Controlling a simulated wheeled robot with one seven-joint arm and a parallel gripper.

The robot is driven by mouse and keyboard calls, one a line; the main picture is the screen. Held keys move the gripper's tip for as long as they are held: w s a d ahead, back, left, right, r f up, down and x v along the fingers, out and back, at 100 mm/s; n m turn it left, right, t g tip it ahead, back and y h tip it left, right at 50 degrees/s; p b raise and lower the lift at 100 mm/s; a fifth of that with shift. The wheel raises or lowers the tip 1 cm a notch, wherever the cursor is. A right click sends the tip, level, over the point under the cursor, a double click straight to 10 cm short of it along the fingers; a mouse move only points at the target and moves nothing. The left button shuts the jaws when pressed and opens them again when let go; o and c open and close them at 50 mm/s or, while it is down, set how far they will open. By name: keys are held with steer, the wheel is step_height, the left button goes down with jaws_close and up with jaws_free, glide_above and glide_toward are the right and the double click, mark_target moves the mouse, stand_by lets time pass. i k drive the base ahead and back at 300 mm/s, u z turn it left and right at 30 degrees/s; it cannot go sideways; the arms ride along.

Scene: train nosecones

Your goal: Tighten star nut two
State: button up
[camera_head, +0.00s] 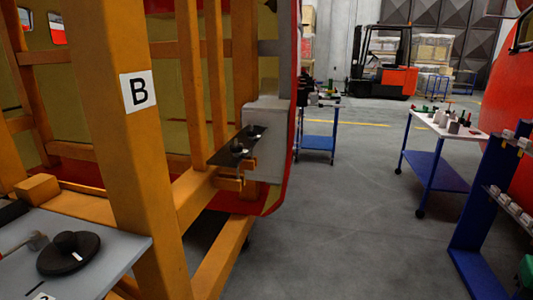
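No part is clearly recognisable as star nut two. A black round knob or disc (70,252) with a raised hub and a white mark lies on a grey plate (115,262) at the lower left. A partly cut-off white label (43,297) with a dark character is on that plate at the bottom edge. A small dark bracket plate (238,146) with small light knobs sits beside the orange frame near the middle. These are too small to identify. My gripper is not in view.
An orange frame post (140,150) with a "B" label stands at the left, with beams behind it. A blue-legged cart (437,165) and a blue rack (485,200) stand at the right. A blue cart (318,142) and forklift (382,75) are farther back. Grey floor (350,220) between is clear.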

mark_target(237, 150)
steer(key=z, duration=0.3)
steer(key=k, duration=0.65)
steer(key=z, duration=0.65)
steer(key=i, duration=1.05)
steer(key=u, duration=0.55)
steer(key=i, duration=0.95)
steer(key=u, duration=0.9)
steer(key=i, duration=0.65)
steer(key=z, duration=0.05)
